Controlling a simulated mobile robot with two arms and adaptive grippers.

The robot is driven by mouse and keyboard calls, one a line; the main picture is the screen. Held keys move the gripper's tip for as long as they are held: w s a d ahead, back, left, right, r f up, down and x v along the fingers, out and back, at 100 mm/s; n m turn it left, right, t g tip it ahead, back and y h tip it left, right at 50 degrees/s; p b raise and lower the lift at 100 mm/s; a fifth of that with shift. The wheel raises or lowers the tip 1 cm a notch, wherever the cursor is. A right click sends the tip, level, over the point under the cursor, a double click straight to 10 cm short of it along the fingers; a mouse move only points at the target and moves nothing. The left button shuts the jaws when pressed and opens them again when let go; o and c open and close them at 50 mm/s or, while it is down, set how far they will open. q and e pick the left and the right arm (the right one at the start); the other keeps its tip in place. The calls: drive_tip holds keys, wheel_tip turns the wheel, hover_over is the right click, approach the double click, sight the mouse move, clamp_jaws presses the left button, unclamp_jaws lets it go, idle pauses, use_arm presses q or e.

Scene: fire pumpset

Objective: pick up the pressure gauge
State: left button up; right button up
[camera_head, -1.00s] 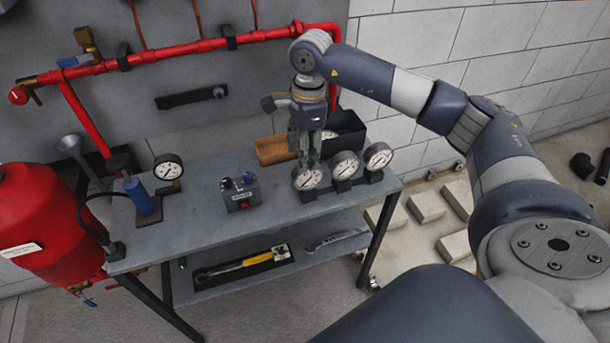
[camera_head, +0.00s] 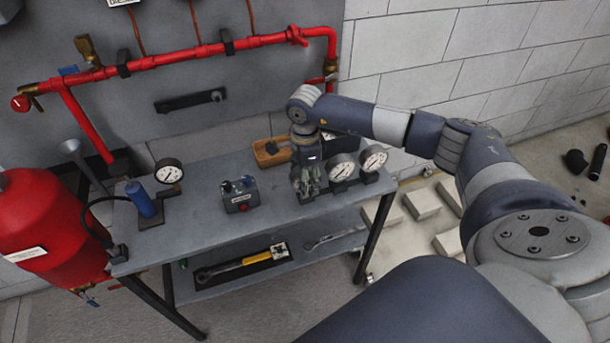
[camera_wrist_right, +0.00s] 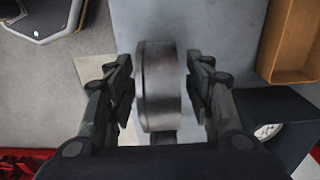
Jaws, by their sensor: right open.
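Pressure gauges with white dials stand in a row at the right end of the grey table. The middle gauge (camera_head: 341,167) and the right gauge (camera_head: 374,158) show clearly in the head view. My right gripper (camera_head: 306,186) points down over the left gauge of the row and mostly hides it. In the right wrist view, that gauge's round grey body (camera_wrist_right: 158,85) is edge-on between the two open fingers, with a narrow gap on either side. My left gripper is not in view.
A grey box with a red button (camera_head: 239,195) and a blue cylinder beside another gauge (camera_head: 168,171) stand left on the table (camera_head: 200,234). A wooden tray (camera_head: 268,156) and a dark bin (camera_head: 346,143) sit behind the gripper. A red extinguisher (camera_head: 40,225) stands at far left.

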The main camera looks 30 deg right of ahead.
clamp_jaws()
drive_tip(key=shift+r, duration=0.1)
idle(0.3)
